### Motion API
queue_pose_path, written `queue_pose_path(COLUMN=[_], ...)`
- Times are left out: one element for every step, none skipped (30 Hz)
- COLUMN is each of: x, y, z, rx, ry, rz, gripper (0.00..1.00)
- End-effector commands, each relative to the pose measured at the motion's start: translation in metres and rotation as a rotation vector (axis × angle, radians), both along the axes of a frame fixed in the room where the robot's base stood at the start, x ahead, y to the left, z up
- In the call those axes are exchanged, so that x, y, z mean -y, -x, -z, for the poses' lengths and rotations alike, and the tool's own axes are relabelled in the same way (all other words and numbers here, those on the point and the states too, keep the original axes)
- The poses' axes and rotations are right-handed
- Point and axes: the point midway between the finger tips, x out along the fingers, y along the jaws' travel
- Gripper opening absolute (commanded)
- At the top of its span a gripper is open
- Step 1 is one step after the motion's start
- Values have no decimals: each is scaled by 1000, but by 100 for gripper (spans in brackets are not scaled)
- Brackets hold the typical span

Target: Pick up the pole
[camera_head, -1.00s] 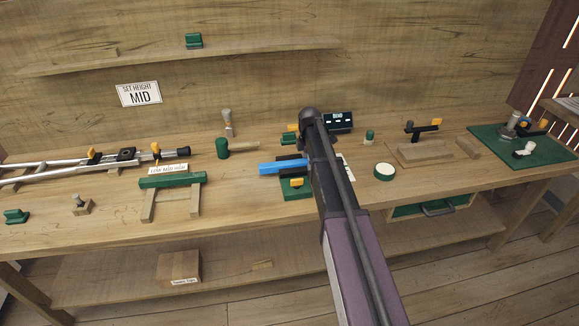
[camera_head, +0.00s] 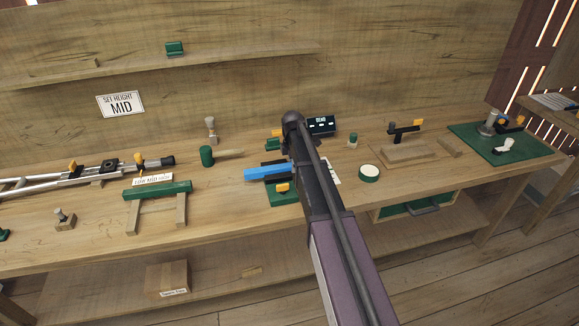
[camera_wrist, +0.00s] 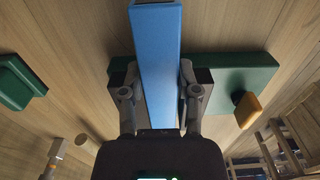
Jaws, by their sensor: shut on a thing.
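A long blue bar (camera_head: 268,173) sits over a green base plate (camera_head: 284,196) on the bench. I cannot tell whether they touch. My gripper (camera_wrist: 157,84) is shut on the blue bar (camera_wrist: 157,40), with one finger on each side in the wrist view. In the head view my arm hides the gripper and the bar's right end. Silver poles (camera_head: 30,182) with black and yellow clamps lie on the bench at the far left, well away from my gripper.
A green-topped wooden stand (camera_head: 157,190) is left of the bar. A green cylinder (camera_head: 206,156) lies behind it. A round white-topped green disc (camera_head: 369,173) is to the right. A green mat (camera_head: 520,146) with small parts lies far right.

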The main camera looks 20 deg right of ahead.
Motion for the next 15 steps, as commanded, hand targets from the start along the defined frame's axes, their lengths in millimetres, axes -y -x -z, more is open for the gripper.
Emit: queue_pose_path(x=[0, 0, 0, 0, 0, 0, 0, 0, 0, 0, 0, 0, -1, -2, -2], y=[0, 0, 0, 0, 0, 0, 0, 0, 0, 0, 0, 0, 6, 17, 27], z=[-5, -7, -9, -11, -14, -17, -19, -22, -26, -29, -31, -35, -35, -33, -33], rx=[0, 0, 0, 0, 0, 0, 0, 0, 0, 0, 0, 0, 0, 0, 0], ry=[0, 0, 0, 0, 0, 0, 0, 0, 0, 0, 0, 0, 0, 0, 0], rz=[0, 0, 0, 0, 0, 0, 0, 0, 0, 0, 0, 0, 0, 0, 0], gripper=[0, 0, 0, 0, 0, 0, 0, 0, 0, 0, 0, 0, 0, 0, 0])
